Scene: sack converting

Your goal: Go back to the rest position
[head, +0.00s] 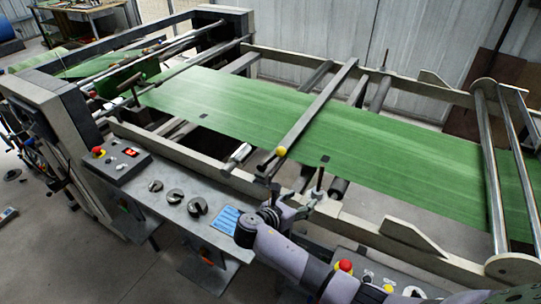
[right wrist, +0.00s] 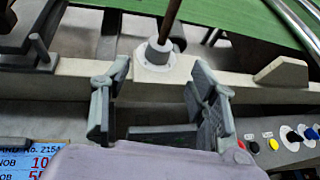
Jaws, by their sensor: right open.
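My right gripper (head: 298,203) is open, beside the near rail of the sack machine; my grey arm comes up to it from the bottom right. In the right wrist view the two fingers of this gripper (right wrist: 158,100) stand wide apart with nothing between them. Beyond the fingers, an upright brown rod in a white collar (right wrist: 158,52) stands on the pale rail (right wrist: 70,80). I cannot tell whether a finger touches the rail. My left gripper is in neither view.
A green sheet (head: 300,115) runs across the machine. A control panel with a red button (head: 344,266) is near my arm.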

